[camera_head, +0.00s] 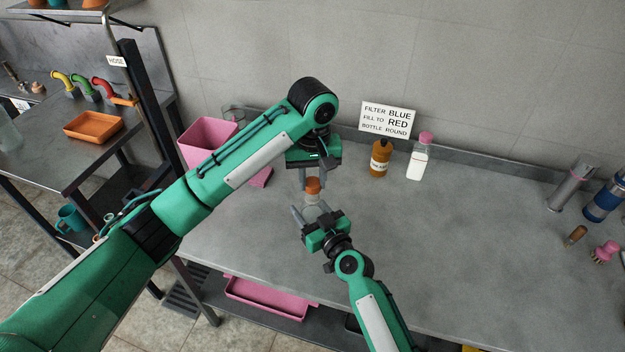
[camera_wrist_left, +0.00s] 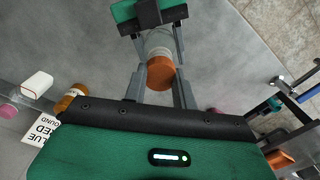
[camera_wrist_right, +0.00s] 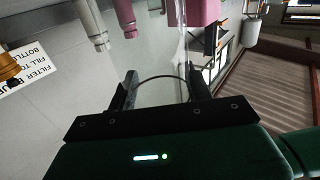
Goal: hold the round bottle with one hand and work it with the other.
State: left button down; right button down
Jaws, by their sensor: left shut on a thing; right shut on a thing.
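The round bottle stands upright, with a clear body (camera_head: 312,200) and an orange-brown cap (camera_head: 313,185). Its cap also shows in the left wrist view (camera_wrist_left: 161,73), with the clear body (camera_wrist_left: 158,42) beyond it. My left gripper (camera_head: 312,180) comes down from above and is shut on the cap, one finger on each side. My right gripper (camera_head: 314,210) comes from the front and is shut on the bottle's body. In the right wrist view only a faint clear curve of the bottle (camera_wrist_right: 163,80) shows between the fingers. The bottle's base is hidden.
A sign (camera_head: 387,119) reads "filter blue, fill to red, bottle round". A brown bottle (camera_head: 380,160) and a white bottle with a pink cap (camera_head: 418,160) stand behind right. A pink bin (camera_head: 207,140) stands back left. The counter's right middle (camera_head: 480,230) is clear.

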aim_at(313, 182)
pick_arm(q)
jog(key=shift+r, duration=1.65)
pick_arm(e)
jog(key=c, duration=0.5)
grip_release()
